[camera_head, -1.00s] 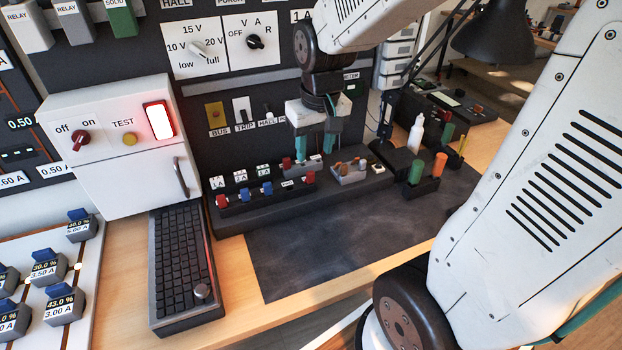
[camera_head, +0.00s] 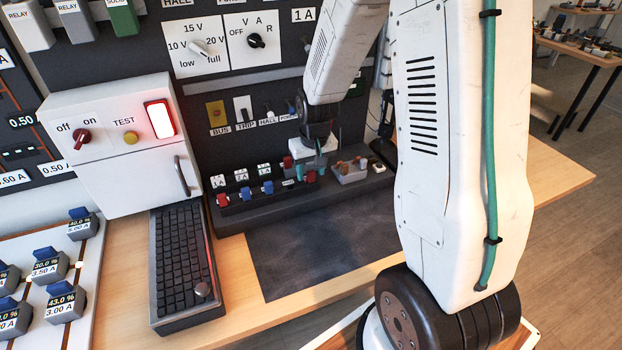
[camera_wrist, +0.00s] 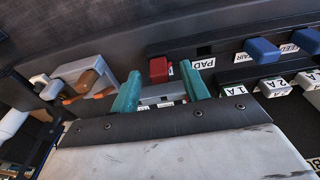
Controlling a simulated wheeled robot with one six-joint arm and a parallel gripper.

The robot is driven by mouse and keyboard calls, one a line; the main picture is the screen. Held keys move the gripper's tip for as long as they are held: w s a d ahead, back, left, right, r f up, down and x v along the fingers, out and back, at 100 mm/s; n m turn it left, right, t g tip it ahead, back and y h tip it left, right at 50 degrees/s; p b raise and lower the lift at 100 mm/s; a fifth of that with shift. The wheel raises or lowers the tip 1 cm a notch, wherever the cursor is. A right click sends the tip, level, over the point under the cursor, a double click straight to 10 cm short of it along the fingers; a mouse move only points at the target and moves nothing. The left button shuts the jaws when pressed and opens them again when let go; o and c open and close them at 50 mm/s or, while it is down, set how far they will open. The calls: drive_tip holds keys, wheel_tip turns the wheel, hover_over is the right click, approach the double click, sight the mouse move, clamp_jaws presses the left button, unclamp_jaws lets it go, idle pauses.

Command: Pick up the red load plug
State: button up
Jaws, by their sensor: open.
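Red plugs sit on the dark stepped rack (camera_head: 340,197): one at its left end (camera_head: 222,200), one near the middle of the front row (camera_head: 311,177), and one farther back (camera_head: 287,162). I cannot read which is the load plug. My gripper (camera_head: 310,172) points down over the rack's middle, its teal fingers open and empty. In the wrist view a red plug (camera_wrist: 158,68) stands by the PAD label, seen between and just beyond the fingertips of my gripper (camera_wrist: 160,77). I cannot tell whether they touch anything. My gripper's body hides part of the rack.
Blue plugs (camera_head: 267,188) sit left of my gripper in the front row. A grey holder with orange-brown pieces (camera_head: 350,170) stands close on the right. A dark mat (camera_head: 320,250) lies clear in front. A keyboard (camera_head: 182,265) and white cabinet (camera_head: 115,150) are at left.

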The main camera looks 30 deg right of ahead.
drive_tip(key=shift+w+f, duration=0.1)
drive_tip(key=shift+f, duration=0.45)
clamp_jaws()
drive_tip(key=shift+r, duration=0.15)
